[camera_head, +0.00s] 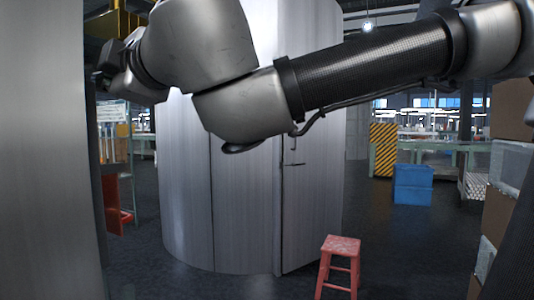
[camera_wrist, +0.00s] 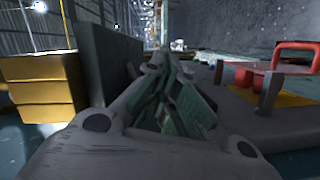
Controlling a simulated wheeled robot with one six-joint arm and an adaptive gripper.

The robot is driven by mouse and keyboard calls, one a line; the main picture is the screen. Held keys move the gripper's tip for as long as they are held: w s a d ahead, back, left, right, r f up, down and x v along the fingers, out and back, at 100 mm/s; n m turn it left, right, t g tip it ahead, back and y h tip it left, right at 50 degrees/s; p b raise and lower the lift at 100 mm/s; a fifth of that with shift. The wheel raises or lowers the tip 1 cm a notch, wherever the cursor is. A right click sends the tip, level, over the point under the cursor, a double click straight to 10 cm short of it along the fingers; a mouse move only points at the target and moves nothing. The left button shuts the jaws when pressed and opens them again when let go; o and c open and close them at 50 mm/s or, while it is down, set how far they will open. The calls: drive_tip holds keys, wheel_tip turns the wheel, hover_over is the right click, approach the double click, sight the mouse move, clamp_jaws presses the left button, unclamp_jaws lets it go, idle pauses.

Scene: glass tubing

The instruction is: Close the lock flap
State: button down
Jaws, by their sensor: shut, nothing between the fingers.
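My gripper (camera_wrist: 160,68) points away from the wrist camera. Its green-grey linkage narrows to fingertips that are together and hold nothing. In the head view my gripper (camera_head: 103,72) is small and dark at the upper left, close to a tall brushed-metal panel (camera_head: 45,150) that may hide part of it. In the wrist view a flat dark grey plate (camera_wrist: 108,62) stands just left of the fingers. A red handle (camera_wrist: 297,55) over a yellow patch (camera_wrist: 285,98) lies on a grey surface to the right. I cannot tell which of these is the lock flap.
A large rounded metal enclosure (camera_head: 235,210) with door seams fills the middle. A red stool (camera_head: 340,262) stands before it. Blue bins (camera_head: 413,185) and stacked boxes (camera_head: 508,150) are at right. Yellow blocks (camera_wrist: 42,88) are left in the wrist view. Dark floor is free at centre right.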

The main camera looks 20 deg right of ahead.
drive_tip(key=v, duration=0.7)
drive_tip(key=w+d+f+m+g+h, duration=0.1)
drive_tip(key=w+d+f+m+h, duration=0.25)
drive_tip(key=d, duration=0.45)
drive_tip(key=w+d+f+m+h, duration=0.3)
drive_tip(key=w+d+f, duration=0.2)
drive_tip(key=d, duration=0.3)
drive_tip(key=w+d+f+m+g+h, duration=0.1)
drive_tip(key=w+d+f+m+h, duration=0.25)
drive_tip(key=d, duration=0.45)
drive_tip(key=s+d+f+m+g, duration=0.1)
drive_tip(key=s+d+f+g, duration=0.25)
drive_tip(key=f, duration=0.35)
drive_tip(key=s+d+f+m+g, duration=0.2)
drive_tip(key=d+f, duration=0.2)
drive_tip(key=f, duration=0.3)
drive_tip(key=s+d+f+m+g, duration=0.2)
drive_tip(key=s+d+f+m, duration=0.4)
drive_tip(key=d, duration=0.5)
drive_tip(key=s+m, duration=0.2)
drive_tip(key=m, duration=0.1)
drive_tip(key=shift+s+d, duration=0.25)
drive_tip(key=shift+d, duration=0.1)
